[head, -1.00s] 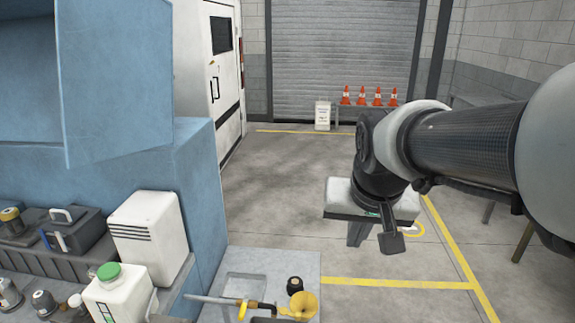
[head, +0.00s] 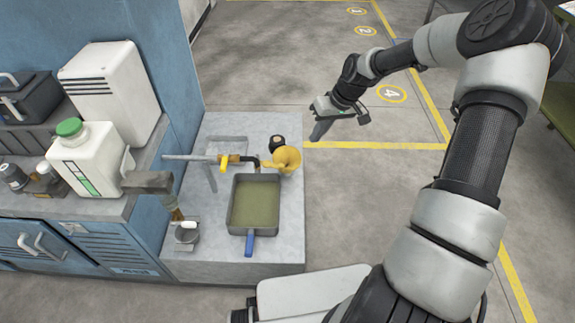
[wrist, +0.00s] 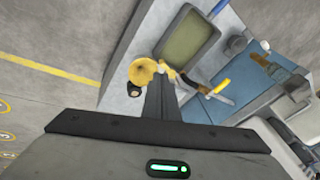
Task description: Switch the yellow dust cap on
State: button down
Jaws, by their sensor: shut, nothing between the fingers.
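The yellow dust cap (head: 286,159) is a flared, round yellow piece at the right end of a thin pipe fitting above the grey bench (head: 213,133). It also shows in the wrist view (wrist: 143,71), just beyond my fingers. My gripper (head: 317,133) is beyond and to the right of the cap in the head view. Its fingers look closed and empty, pointing down. In the wrist view my gripper's (wrist: 157,84) finger lies just below the cap in the picture. I cannot tell whether they touch.
A small black knob-like part (head: 278,143) sits beside the cap. A yellow-handled valve (head: 224,161) is on the pipe. A tray (head: 233,203) with greenish liquid stands in front. A white jug with a green lid (head: 88,158) is on the blue cabinet. Floor to the right is clear.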

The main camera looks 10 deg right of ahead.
jog(key=w+d+f+t+y+b, duration=0.1)
jog(key=w+f, duration=0.1)
jog(key=f, duration=0.4)
jog(key=w+d+f+y+b, duration=0.1)
jog(key=w+d+f+b, duration=0.1)
jog(key=f, duration=0.4)
jog(key=shift+w+f+m+t+y, duration=0.25)
jog(key=shift+m+t+y, duration=0.05)
jog(key=shift+t, duration=0.1)
jog(key=b, duration=0.3)
send_near(273, 166)
jog(key=shift+w+d+f, duration=0.15)
jog(key=shift+d+f, duration=0.15)
jog(key=shift+f, duration=0.6)
jog(key=shift+w+d+f, duration=0.15)
jog(key=shift+d+f, duration=0.15)
jog(key=shift+f, duration=0.55)
jog(key=shift+w+d+f, duration=0.2)
jog(key=shift+d+f, duration=0.1)
jog(key=shift+f, duration=0.6)
